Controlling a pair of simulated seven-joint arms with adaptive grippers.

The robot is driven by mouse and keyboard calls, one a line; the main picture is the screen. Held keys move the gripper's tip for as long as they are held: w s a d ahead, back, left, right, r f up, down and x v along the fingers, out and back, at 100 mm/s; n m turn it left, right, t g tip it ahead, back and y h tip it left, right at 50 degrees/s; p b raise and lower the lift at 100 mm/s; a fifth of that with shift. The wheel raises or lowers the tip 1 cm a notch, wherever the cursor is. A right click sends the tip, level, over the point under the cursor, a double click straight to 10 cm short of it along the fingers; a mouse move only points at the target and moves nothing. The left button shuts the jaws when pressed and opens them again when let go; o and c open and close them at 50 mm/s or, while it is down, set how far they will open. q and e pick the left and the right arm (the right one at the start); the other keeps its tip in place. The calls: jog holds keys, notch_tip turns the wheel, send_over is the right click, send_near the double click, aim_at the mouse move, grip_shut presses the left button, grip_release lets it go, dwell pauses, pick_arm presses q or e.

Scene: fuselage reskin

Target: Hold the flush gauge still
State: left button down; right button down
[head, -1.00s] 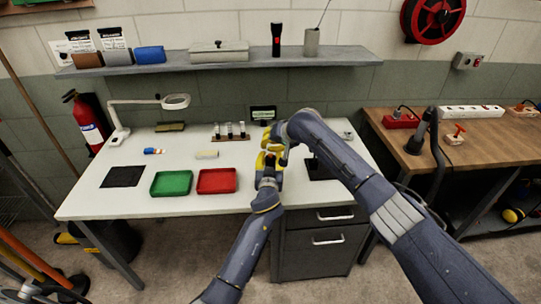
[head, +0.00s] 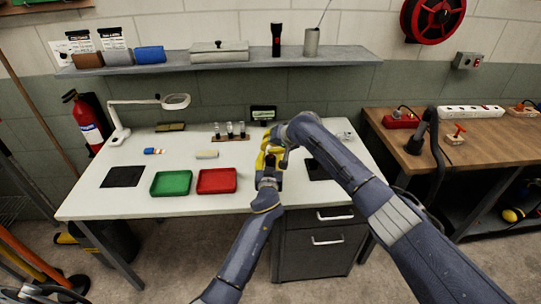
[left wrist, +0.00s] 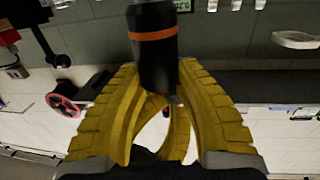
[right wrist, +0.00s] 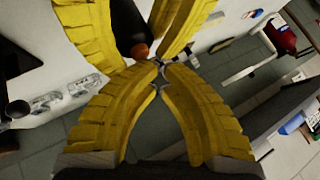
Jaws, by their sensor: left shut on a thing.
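The flush gauge (left wrist: 157,60) is a dark cylinder with an orange band in the left wrist view. My left gripper (left wrist: 160,82) is shut on it with yellow fingers on both sides. In the right wrist view a dark piece with an orange part (right wrist: 128,28) sits between the left gripper's fingers; it looks like the same gauge. My right gripper (right wrist: 159,72) is close beside it, fingertips together, with small grey metal bits at the tips. I cannot see anything clearly held there. In the head view the left gripper (head: 267,160) is above the table, and the right arm hides the gauge.
The white table (head: 110,205) carries a green tray (head: 171,183), a red tray (head: 216,181), a dark mat (head: 122,176) and a magnifier lamp (head: 176,101). A small rack (head: 230,133) and a little screen (head: 263,113) stand at the back. The front left is clear.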

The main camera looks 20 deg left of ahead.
aim_at(269, 155)
jog(key=shift+f, duration=0.55)
dwell(0.7)
jog(key=shift+r, duration=1)
jog(key=shift+r, duration=2.55)
pick_arm(q)
jog(key=c, duration=0.9)
grip_release()
